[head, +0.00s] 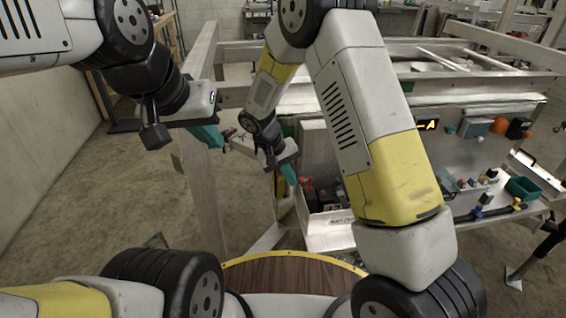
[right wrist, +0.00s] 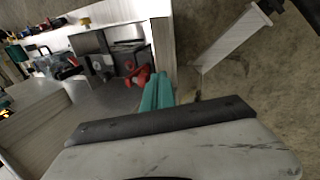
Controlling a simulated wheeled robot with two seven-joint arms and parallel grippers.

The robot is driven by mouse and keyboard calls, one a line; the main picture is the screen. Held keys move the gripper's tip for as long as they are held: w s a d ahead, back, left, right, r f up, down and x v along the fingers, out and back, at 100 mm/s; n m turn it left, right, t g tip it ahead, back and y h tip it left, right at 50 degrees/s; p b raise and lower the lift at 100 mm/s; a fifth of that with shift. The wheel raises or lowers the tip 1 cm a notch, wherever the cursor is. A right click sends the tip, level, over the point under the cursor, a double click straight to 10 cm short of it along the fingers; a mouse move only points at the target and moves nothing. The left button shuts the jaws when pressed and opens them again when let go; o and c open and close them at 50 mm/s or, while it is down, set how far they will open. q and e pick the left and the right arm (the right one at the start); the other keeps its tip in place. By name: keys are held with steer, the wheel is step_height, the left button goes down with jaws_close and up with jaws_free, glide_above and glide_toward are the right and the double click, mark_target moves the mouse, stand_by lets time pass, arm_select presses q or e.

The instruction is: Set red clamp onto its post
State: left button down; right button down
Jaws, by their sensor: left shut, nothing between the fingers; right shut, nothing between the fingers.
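The red clamp (head: 307,186) is small in the head view, low at the left end of the metal workbench, just right of my right gripper's fingertips. It also shows in the right wrist view (right wrist: 138,76), left of the teal fingers, near dark boxes. My right gripper (head: 289,174) has its teal fingers together, with nothing between them; I cannot tell whether they touch the clamp. My left gripper (head: 208,137) is shut and empty, farther left, over an upright metal beam. I cannot make out the clamp's post.
The metal bench front (head: 328,232) stands below the clamp. Farther right are a dark green bin (head: 523,188), an orange-lettered display (head: 427,125) and several small fittings. A grey beam (right wrist: 232,40) lies right of the fingers in the wrist view. Open concrete floor spreads at left.

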mark_target(303, 179)
steer(key=shift+d, duration=0.2)
steer(key=y, duration=0.1)
steer(key=d+r+y, duration=0.1)
steer(key=d, duration=0.1)
steer(key=shift+w+d+r+g+y, duration=0.1)
steer(key=shift+w+r+g+y, duration=0.05)
steer(key=shift+w+g+y, duration=0.2)
steer(key=shift+d+r, duration=0.25)
steer(key=shift+d, duration=0.25)
steer(key=shift+r, duration=0.8)
